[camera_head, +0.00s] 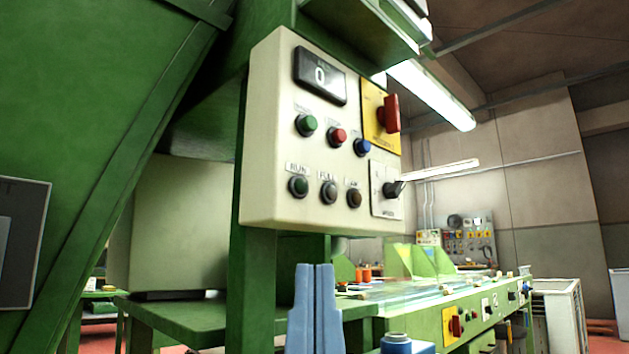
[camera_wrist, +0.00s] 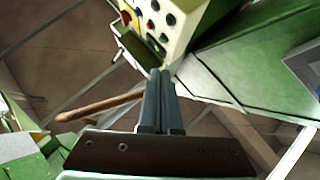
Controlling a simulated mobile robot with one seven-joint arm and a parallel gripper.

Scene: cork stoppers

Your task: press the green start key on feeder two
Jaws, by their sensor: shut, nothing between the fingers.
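A cream control panel (camera_head: 270,150) hangs on a green machine frame. Its green key (camera_head: 306,125) is at the left of the upper button row, beside a red key (camera_head: 337,136) and a blue key (camera_head: 362,147). The label above the green key is too small to read surely. I cannot tell which feeder number this is. My gripper (camera_head: 315,266) has its blue-grey fingers shut, pointing up, empty. In the head view it shows below the panel, apart from the green key. In the wrist view, the fingertips (camera_wrist: 160,73) show below the panel (camera_wrist: 181,28).
Below the keys are the RUN lamp (camera_head: 298,186) and two more dark lamps. A red rotary switch (camera_head: 388,113) and a black selector (camera_head: 393,188) sit at the panel's right. A green post (camera_head: 250,290) stands beneath. A conveyor bench (camera_head: 480,310) runs to the right.

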